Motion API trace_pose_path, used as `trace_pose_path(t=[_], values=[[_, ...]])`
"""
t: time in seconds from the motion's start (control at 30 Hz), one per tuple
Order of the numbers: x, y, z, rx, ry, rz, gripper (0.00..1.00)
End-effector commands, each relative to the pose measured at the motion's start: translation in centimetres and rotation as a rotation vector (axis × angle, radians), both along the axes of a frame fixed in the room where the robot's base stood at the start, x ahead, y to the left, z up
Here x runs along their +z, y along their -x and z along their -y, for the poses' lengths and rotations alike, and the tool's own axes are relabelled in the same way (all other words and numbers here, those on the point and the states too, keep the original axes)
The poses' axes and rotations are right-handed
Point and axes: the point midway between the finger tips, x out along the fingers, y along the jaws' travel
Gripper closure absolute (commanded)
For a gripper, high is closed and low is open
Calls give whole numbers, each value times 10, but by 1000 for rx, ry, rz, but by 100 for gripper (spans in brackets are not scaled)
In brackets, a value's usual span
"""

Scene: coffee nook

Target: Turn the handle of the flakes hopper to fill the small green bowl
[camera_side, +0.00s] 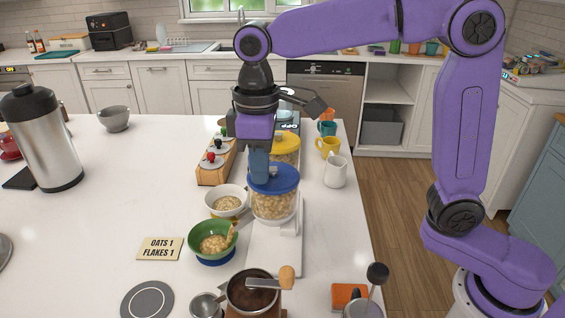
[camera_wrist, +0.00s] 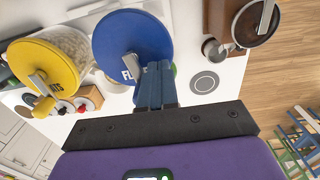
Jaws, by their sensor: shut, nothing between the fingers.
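The flakes hopper is a clear jar of pale flakes (camera_side: 274,207) with a blue lid (camera_side: 284,182), standing on a white base. The blue lid (camera_wrist: 112,42) also shows in the wrist view, with a grey bar on it. My gripper (camera_side: 258,178) is shut and empty, fingers pointing down at the lid's left edge. In the wrist view its fingertips (camera_wrist: 156,68) overlap the lid's edge; I cannot tell whether they touch it.
A yellow-lidded oats hopper (camera_side: 286,143) stands just behind. A white bowl of oats (camera_side: 213,209) is left of the flakes hopper. A card (camera_side: 160,249) reads OATS 1, FLAKES 1. The counter's left middle is clear.

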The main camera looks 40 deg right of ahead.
Motion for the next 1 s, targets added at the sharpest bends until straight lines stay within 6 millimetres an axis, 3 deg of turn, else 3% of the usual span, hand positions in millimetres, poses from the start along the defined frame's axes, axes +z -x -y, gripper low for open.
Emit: trace_pose_path(t=[0.17, 0.67, 1.0], values=[[0, -6, -1, 0, 1, -1, 100], [0, 3, 0, 0, 2, -1, 100], [21, 2, 0, 0, 1, 1, 100]])
